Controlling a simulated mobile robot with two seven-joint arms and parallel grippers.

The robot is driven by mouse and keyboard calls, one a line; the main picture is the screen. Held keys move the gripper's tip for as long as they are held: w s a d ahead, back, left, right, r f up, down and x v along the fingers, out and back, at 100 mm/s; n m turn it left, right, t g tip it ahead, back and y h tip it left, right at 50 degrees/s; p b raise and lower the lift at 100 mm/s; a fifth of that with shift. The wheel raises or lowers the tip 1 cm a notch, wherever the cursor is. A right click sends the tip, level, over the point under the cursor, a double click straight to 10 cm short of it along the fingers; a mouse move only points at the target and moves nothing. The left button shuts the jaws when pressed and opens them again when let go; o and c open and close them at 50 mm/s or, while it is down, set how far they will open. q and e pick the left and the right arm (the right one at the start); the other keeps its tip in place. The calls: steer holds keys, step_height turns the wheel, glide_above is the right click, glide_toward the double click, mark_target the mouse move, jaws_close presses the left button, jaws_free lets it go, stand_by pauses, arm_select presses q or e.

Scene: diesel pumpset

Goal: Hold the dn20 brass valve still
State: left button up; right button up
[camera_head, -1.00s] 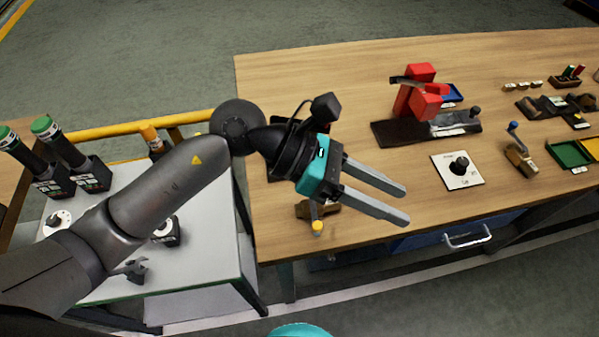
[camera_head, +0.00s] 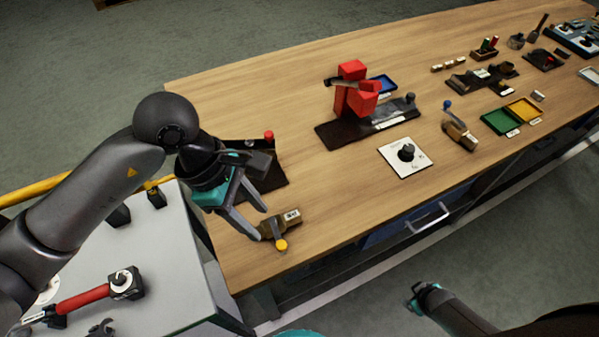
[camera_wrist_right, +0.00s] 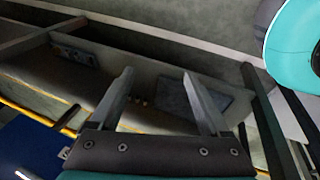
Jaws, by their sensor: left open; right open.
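A brass valve (camera_head: 283,223) with a yellow-tipped handle and a small label lies near the table's front edge in the head view. A second brass valve (camera_head: 459,131) with a blue handle lies farther right; I cannot read which one is dn20. My left gripper (camera_head: 259,222) is open, its fingers pointing down toward the table at the left side of the yellow-handled valve. I cannot tell whether they touch it. My right gripper (camera_wrist_right: 158,75) is open and empty in the right wrist view, away from both valves.
The wooden table (camera_head: 240,87) also holds a red clamp-like device (camera_head: 352,88), a dial plate (camera_head: 405,157) and green and yellow trays (camera_head: 500,121). A grey cart (camera_head: 165,255) with a red-handled tool (camera_head: 82,299) stands at left. Table space between the valves and dial is clear.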

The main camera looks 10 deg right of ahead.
steer(key=w+d+r+n+t+h, duration=0.4)
steer(key=w+d+r, duration=1.85)
steer(key=r, duration=0.35)
steer(key=w+a+r+n+y, duration=0.1)
steer(key=w+a+r+n, duration=0.1)
steer(key=w+a+r, duration=0.35)
steer(key=w+a+r+n+g+y, duration=0.1)
steer(key=w+a+n+y, duration=0.15)
steer(key=a, duration=0.95)
steer(key=w+a+n+g+y, duration=0.1)
steer(key=a+y, duration=0.3)
steer(key=a, duration=0.8)
steer(key=n+g+y, duration=0.3)
steer(key=n+g, duration=0.4)
steer(key=n, duration=0.1)
glide_toward(278, 221)
steer(key=shift+m, duration=0.25)
steer(key=x, duration=1)
